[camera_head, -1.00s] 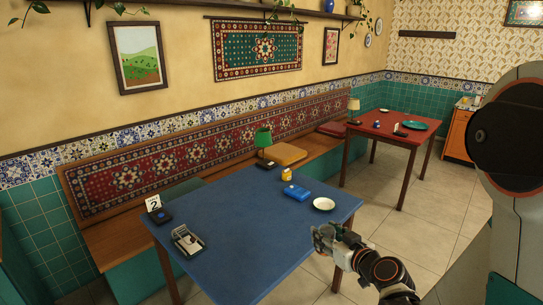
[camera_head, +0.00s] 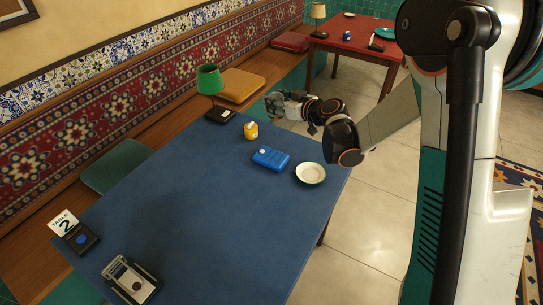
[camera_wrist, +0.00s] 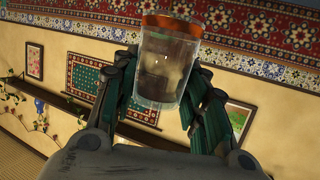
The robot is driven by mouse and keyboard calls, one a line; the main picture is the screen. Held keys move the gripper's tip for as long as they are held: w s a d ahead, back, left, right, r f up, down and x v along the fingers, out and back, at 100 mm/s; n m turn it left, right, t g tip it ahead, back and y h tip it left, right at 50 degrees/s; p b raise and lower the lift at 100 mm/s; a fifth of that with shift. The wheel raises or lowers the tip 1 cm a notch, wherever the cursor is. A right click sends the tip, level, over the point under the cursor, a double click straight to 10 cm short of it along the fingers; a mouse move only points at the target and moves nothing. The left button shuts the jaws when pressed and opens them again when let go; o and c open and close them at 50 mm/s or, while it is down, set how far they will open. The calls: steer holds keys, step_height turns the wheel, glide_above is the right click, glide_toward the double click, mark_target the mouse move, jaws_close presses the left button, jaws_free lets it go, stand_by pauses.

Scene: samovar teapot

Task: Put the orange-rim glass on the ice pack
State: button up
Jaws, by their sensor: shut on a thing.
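My gripper (camera_head: 277,105) is raised in the air, appearing past the blue table's far right edge. In the wrist view my gripper (camera_wrist: 167,85) is shut on the clear orange-rim glass (camera_wrist: 166,66), one finger on each side. The orange band is at the top of that picture, where the room appears upside down. The glass is small and hard to make out in the head view. The ice pack (camera_head: 270,158), a flat blue block, lies on the blue table, apart from my gripper and below it in the picture.
The blue table (camera_head: 205,205) also bears a white saucer (camera_head: 310,173) right of the ice pack, a yellow item (camera_head: 251,130), a green-shaded lamp (camera_head: 209,80), a table-number sign (camera_head: 63,222) and a tray (camera_head: 131,280). The middle of the table is clear. A red table (camera_head: 345,42) stands behind.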

steer(key=a, duration=0.1)
steer(key=b, duration=0.8)
glide_above(271, 156)
step_height(271, 156, down, 20)
steer(key=shift+w+r, duration=0.1)
steer(key=shift+w, duration=0.05)
steer(key=shift+p, duration=0.3)
steer(key=o, duration=1.1)
